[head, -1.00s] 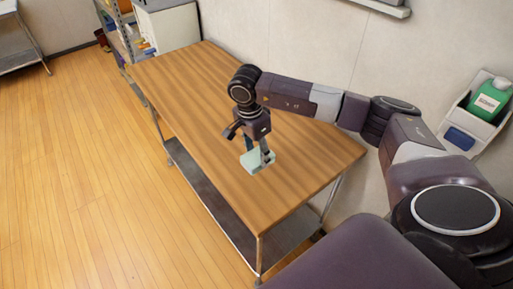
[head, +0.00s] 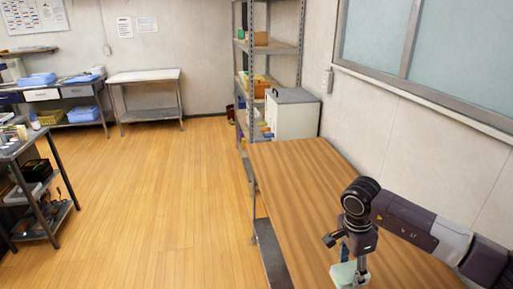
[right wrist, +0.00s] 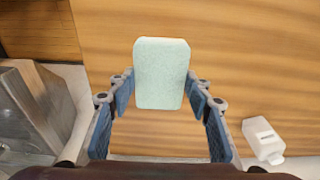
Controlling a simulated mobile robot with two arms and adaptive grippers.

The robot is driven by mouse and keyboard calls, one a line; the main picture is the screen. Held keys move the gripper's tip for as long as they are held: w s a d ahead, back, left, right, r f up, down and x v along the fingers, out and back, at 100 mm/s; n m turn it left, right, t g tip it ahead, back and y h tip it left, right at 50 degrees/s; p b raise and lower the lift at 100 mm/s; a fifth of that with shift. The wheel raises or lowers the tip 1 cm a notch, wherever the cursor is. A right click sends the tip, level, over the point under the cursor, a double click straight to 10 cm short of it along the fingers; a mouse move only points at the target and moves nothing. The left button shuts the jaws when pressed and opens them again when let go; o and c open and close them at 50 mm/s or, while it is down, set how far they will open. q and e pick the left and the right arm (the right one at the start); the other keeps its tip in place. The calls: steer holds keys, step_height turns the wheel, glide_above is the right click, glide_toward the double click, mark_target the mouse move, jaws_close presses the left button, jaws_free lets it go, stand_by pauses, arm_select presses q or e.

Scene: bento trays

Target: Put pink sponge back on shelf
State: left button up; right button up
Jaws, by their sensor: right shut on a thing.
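No pink sponge shows in these frames. My right gripper (head: 350,258) is over the wooden tabletop (head: 300,190) and is shut on a pale green sponge (head: 343,275). In the right wrist view the sponge (right wrist: 161,75) stands out upright between the fingertips (right wrist: 160,92), with wood grain behind it. I cannot tell whether the sponge touches the tabletop. A grey metal shelf (head: 270,47) with several boxes and items stands beyond the table's far end. My left gripper is not in view.
A white cabinet (head: 293,118) stands between the shelf and the table. Open wooden floor (head: 170,200) lies left of the table.

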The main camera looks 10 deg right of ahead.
arm_select(q)
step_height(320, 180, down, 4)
steer(key=b, duration=0.3)
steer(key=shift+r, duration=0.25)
arm_select(e)
steer(key=s+a+r+n, duration=0.3)
steer(key=s+a+n, duration=0.4)
steer(key=n, duration=0.1)
steer(key=s+a+r+n+t+y, duration=0.1)
steer(key=s+a+r+n, duration=0.3)
steer(key=s+a+n, duration=0.3)
steer(key=shift+s+a+r+n, duration=0.15)
steer(key=shift+a+n, duration=0.15)
steer(key=shift+n, duration=0.9)
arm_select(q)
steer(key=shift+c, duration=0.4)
